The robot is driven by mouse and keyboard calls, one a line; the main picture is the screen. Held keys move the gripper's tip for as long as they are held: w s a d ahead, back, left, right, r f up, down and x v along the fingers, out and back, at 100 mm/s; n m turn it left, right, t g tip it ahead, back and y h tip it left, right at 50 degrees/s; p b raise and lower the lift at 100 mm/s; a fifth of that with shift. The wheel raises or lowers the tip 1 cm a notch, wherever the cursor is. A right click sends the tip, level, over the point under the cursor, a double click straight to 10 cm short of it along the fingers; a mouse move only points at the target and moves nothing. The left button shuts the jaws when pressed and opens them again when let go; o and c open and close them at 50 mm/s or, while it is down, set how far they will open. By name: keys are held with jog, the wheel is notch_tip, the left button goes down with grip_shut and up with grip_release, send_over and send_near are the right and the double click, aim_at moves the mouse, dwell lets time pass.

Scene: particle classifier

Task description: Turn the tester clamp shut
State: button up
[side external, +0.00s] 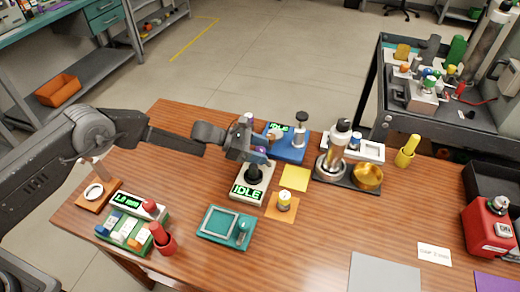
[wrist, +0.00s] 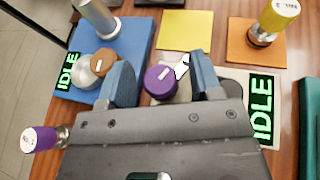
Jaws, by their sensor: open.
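My gripper (wrist: 160,70) is open, with its blue fingers on either side of a round purple knob or cap (wrist: 160,82). I see a gap on each side of it, wider on the right. A small white lever-like piece (wrist: 183,66) shows beside it. In the side view my gripper (side external: 258,154) is over the white device (side external: 241,181) with an IDLE screen and a black round part (side external: 254,174). Its fingers partly hide that device. A blue device (side external: 287,153), also reading IDLE, stands just behind. I cannot tell for certain which part is the tester clamp.
A purple-capped vial (wrist: 40,139) is at the wrist view's left. A yellow pad (side external: 295,178) and a yellow-topped vial (side external: 284,201) on an orange pad are to the right. A teal tray (side external: 226,238) lies in front. A microscope-like stand (side external: 336,150) is further right.

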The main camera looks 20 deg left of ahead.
jog(key=shift+c, duration=0.3)
jog(key=c, duration=0.9)
jog(key=shift+o, duration=0.2)
jog(key=shift+m+g+h, duration=0.3)
jog(key=shift+m+g, duration=1.2)
jog(key=shift+g, duration=0.2)
jog(key=o, duration=0.9)
jog(key=v, duration=1.4)
jog(key=shift+d, duration=0.1)
